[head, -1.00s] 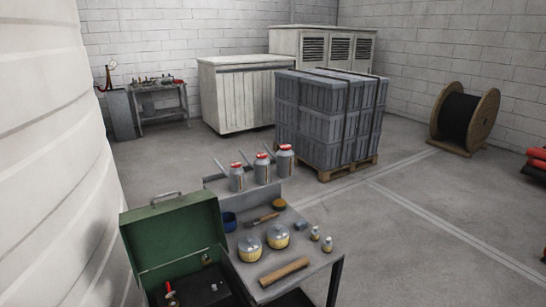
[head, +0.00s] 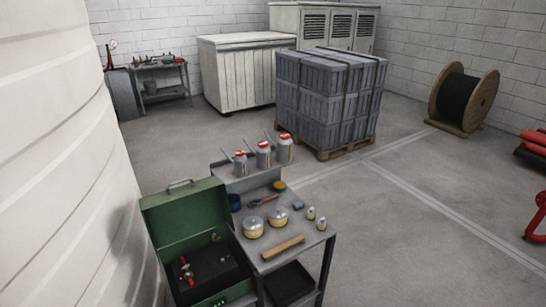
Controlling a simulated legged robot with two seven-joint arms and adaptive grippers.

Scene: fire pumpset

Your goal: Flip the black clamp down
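No black clamp can be made out for certain in the head view. An open green metal case (head: 188,225) stands at the lower left with its lid raised. Inside it is a black panel (head: 212,276) with small red-handled fittings (head: 187,270) on it. The details in the case are too small to tell whether one is a clamp. Neither of my grippers shows in the view.
A grey work cart (head: 290,262) beside the case holds tins, bottles and a brush. A pallet of grey crates (head: 330,100) stands behind, with a cable reel (head: 463,98) at right. A pale ribbed wall or tank (head: 60,160) fills the left. Open floor lies at right.

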